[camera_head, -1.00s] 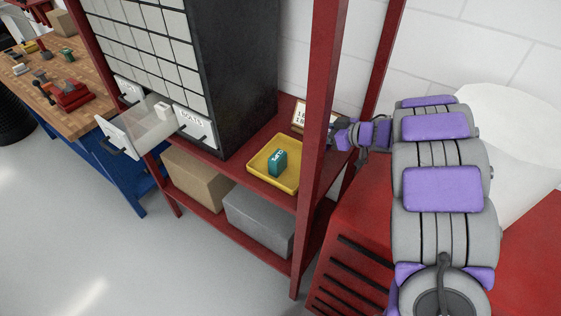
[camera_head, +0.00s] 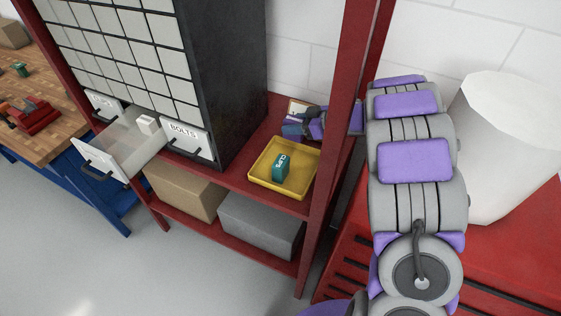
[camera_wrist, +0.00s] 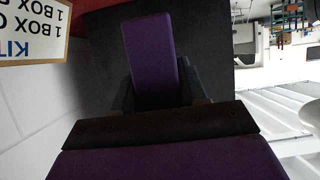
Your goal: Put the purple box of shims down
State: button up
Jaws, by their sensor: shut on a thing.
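My gripper (camera_wrist: 160,92) is shut on the purple box of shims (camera_wrist: 152,55), which stands out between the dark fingers in the wrist view. In the head view my gripper (camera_head: 302,122) is small, over the shelf behind the yellow tray (camera_head: 256,181) and in front of the wall. The held box is hard to tell from my purple wrist parts there. The tray sits on the red shelf with a teal box (camera_head: 281,167) inside it. A kit card (camera_wrist: 30,28) is upside down at upper left in the wrist view, and partly hidden behind my gripper in the head view.
A red post (camera_head: 335,140) stands between the tray and my arm. A dark drawer cabinet (camera_head: 230,80) is left of the tray, with a clear drawer (camera_head: 130,145) pulled out. A cardboard box (camera_head: 185,190) and grey box (camera_head: 260,225) fill the lower shelf.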

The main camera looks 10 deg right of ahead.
aim_at(303, 137)
jog(key=f, duration=0.2)
jog(key=f+b, duration=0.1)
jog(key=f, duration=0.2)
jog(key=shift+d+f+b, duration=0.35)
jog(key=shift+d+b, duration=0.05)
jog(key=shift+a+f, duration=0.45)
jog(key=f+b, duration=0.1)
jog(key=f, duration=0.2)
jog(key=shift+a+f, duration=0.15)
jog(key=shift+a, duration=0.05)
jog(key=shift+d, duration=0.5)
jog(key=o, duration=1.1)
jog(key=shift+a, duration=0.35)
